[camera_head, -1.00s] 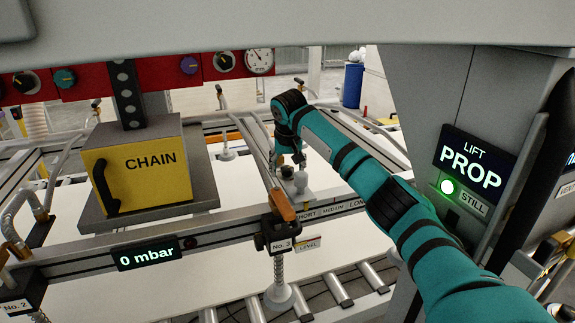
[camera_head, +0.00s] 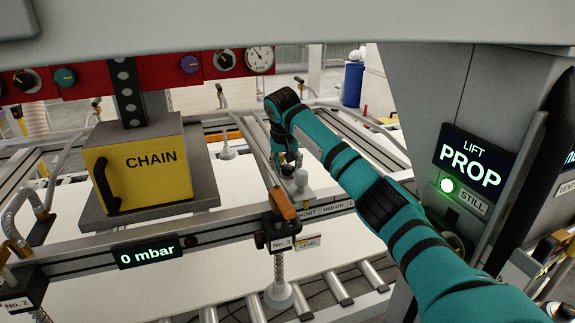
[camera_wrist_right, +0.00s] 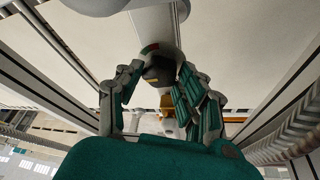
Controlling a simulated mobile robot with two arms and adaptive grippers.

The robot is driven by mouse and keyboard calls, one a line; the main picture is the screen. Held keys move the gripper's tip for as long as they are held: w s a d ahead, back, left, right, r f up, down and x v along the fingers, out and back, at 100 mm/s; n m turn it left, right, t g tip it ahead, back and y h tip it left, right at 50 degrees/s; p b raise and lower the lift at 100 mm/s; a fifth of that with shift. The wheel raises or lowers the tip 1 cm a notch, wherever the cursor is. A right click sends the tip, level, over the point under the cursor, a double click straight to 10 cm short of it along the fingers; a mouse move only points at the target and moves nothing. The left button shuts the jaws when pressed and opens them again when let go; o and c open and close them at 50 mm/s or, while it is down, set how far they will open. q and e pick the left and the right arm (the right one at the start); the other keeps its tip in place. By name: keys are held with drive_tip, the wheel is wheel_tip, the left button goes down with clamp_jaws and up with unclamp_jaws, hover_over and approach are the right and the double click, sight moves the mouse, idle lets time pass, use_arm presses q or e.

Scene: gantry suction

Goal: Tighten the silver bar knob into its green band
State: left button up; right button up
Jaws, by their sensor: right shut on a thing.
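My right gripper (camera_head: 288,160) reaches down from the right onto the beam near the SHORT, MEDIUM, LONG labels. It is shut on the silver bar knob, which the fingers mostly hide in the head view. In the right wrist view the fingers of the gripper (camera_wrist_right: 160,95) close around a small dark and pale piece. I cannot tell where the knob's mark stands against the green. A grey rounded fitting (camera_head: 300,181) stands beside the fingertips. My left gripper is out of view.
A yellow CHAIN box (camera_head: 140,165) hangs left of the arm. A display (camera_head: 148,251) reads 0 mbar. An orange lever (camera_head: 282,203) sits just in front of the gripper, above the No. 3 suction cup (camera_head: 279,294). A grey column with a LIFT PROP sign (camera_head: 470,165) stands right.

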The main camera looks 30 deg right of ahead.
drive_tip(key=shift+w+a+m+g+h, duration=0.1)
drive_tip(key=shift+m+g+h, duration=0.2)
drive_tip(key=shift+m, duration=0.75)
drive_tip(key=shift+w+m+g+h, duration=0.1)
drive_tip(key=shift+m+g+h, duration=0.2)
drive_tip(key=shift+m, duration=0.75)
drive_tip(key=o, duration=1.2)
drive_tip(key=shift+c, duration=0.2)
drive_tip(key=v, duration=1.2)
